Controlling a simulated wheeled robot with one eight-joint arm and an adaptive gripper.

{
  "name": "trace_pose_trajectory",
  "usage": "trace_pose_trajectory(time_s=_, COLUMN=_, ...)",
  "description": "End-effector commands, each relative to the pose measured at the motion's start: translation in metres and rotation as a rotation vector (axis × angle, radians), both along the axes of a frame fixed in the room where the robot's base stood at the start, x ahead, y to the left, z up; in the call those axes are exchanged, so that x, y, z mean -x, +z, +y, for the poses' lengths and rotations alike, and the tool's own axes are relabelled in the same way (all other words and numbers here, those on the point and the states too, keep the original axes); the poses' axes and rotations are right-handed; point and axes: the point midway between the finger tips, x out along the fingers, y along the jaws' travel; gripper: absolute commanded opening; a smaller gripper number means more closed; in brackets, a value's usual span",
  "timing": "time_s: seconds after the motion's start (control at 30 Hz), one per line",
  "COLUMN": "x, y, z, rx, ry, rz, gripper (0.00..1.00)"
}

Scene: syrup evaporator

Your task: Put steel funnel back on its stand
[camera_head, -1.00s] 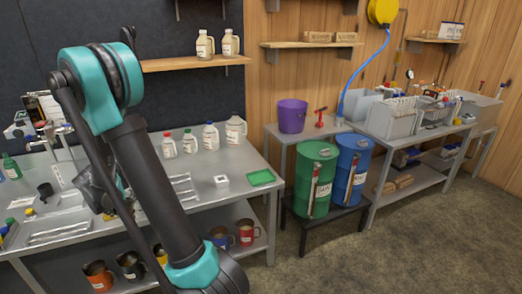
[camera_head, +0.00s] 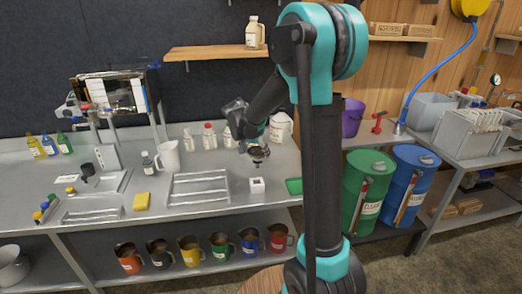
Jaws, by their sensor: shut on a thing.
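My gripper (camera_head: 252,139) is in the head view, over the back middle of the steel bench. It is shut on a small, dark, shiny round piece that looks like the steel funnel (camera_head: 259,153), held below the fingers. The fingertips are small and partly hidden by the wrist. A small white block with a dark spot on its face (camera_head: 257,187) sits on the bench below and in front of the held piece, apart from it. I cannot tell for sure whether this block is the funnel's stand.
A steel rack tray (camera_head: 198,189) lies left of the white block, and a green tray (camera_head: 293,186) lies right of it. White bottles and a jug (camera_head: 281,128) stand behind. A white pitcher (camera_head: 168,157) is further left. Coloured mugs (camera_head: 190,251) line the lower shelf.

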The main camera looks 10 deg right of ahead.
Motion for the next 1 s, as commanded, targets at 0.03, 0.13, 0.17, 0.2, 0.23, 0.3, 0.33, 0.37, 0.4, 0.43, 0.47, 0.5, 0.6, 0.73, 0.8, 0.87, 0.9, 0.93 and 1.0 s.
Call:
trace_pose_trajectory(time_s=0.03, x=0.000, y=-0.003, z=0.000, rx=0.000, ry=0.001, rz=0.000, gripper=0.31)
trace_pose_trajectory(time_s=0.13, x=0.000, y=-0.010, z=0.000, rx=0.001, ry=0.002, rz=0.001, gripper=0.31)
trace_pose_trajectory(time_s=0.17, x=0.000, y=-0.012, z=0.000, rx=0.001, ry=0.002, rz=0.001, gripper=0.31)
trace_pose_trajectory(time_s=0.2, x=0.000, y=-0.015, z=0.000, rx=0.001, ry=0.002, rz=0.001, gripper=0.31)
trace_pose_trajectory(time_s=0.23, x=0.000, y=-0.017, z=0.000, rx=0.001, ry=0.002, rz=0.001, gripper=0.31)
trace_pose_trajectory(time_s=0.3, x=-0.001, y=-0.022, z=0.000, rx=0.001, ry=0.002, rz=0.001, gripper=0.31)
trace_pose_trajectory(time_s=0.33, x=-0.001, y=-0.025, z=0.000, rx=0.001, ry=0.003, rz=0.001, gripper=0.31)
trace_pose_trajectory(time_s=0.37, x=0.000, y=-0.027, z=0.000, rx=0.001, ry=0.003, rz=0.001, gripper=0.31)
trace_pose_trajectory(time_s=0.4, x=0.000, y=-0.030, z=0.000, rx=0.001, ry=0.003, rz=0.001, gripper=0.31)
trace_pose_trajectory(time_s=0.43, x=0.000, y=-0.032, z=0.000, rx=0.001, ry=0.003, rz=0.001, gripper=0.31)
trace_pose_trajectory(time_s=0.47, x=0.000, y=-0.034, z=0.000, rx=0.001, ry=0.003, rz=0.001, gripper=0.31)
trace_pose_trajectory(time_s=0.5, x=0.000, y=-0.037, z=0.000, rx=0.001, ry=0.003, rz=0.001, gripper=0.31)
trace_pose_trajectory(time_s=0.6, x=-0.001, y=-0.044, z=0.000, rx=0.001, ry=0.003, rz=0.001, gripper=0.31)
trace_pose_trajectory(time_s=0.73, x=-0.001, y=-0.054, z=0.000, rx=0.001, ry=0.003, rz=0.001, gripper=0.31)
trace_pose_trajectory(time_s=0.8, x=-0.001, y=-0.059, z=0.000, rx=0.001, ry=0.003, rz=0.001, gripper=0.31)
trace_pose_trajectory(time_s=0.87, x=0.000, y=-0.063, z=0.000, rx=0.001, ry=0.003, rz=0.001, gripper=0.31)
trace_pose_trajectory(time_s=0.9, x=0.000, y=-0.066, z=0.000, rx=0.001, ry=0.003, rz=0.001, gripper=0.31)
trace_pose_trajectory(time_s=0.93, x=0.000, y=-0.068, z=0.000, rx=0.001, ry=0.003, rz=0.001, gripper=0.31)
trace_pose_trajectory(time_s=1.0, x=-0.001, y=-0.073, z=0.000, rx=0.001, ry=0.003, rz=0.001, gripper=0.31)
